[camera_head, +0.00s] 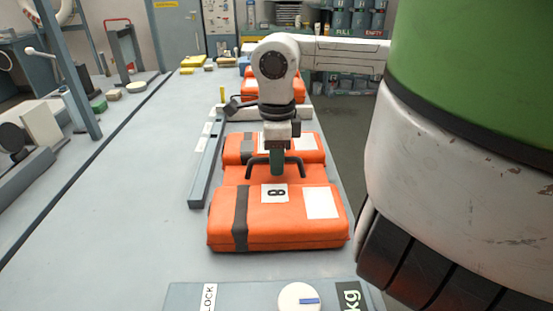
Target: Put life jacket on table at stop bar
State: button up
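An orange life jacket (281,234) lies on the grey table (130,255). It has a dark strap, a white label marked 8, a blank white patch and a black handle (293,166) on top. An orange section behind it joins or touches it; I cannot tell which. My gripper (277,168) points down at the middle of the handle, its greenish fingertips overlapping it. Whether the fingers are closed around the handle is unclear. A long grey-blue bar (207,168) lies left of the jacket; it may be the stop bar. The jacket's right end is near the table's right edge.
Another orange bundle (260,88) lies farther back. A panel with a LOCK label, a white dial (299,297) and a kg sign is at the near edge. Posts and gear stand at left. The table's left-middle is clear.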

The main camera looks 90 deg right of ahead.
jog(key=o, duration=0.5)
jog(key=shift+c, duration=0.2)
notch_tip(320, 180, up, 12)
jog(key=p, duration=0.1)
jog(key=shift+r, duration=0.1)
dwell(0.3)
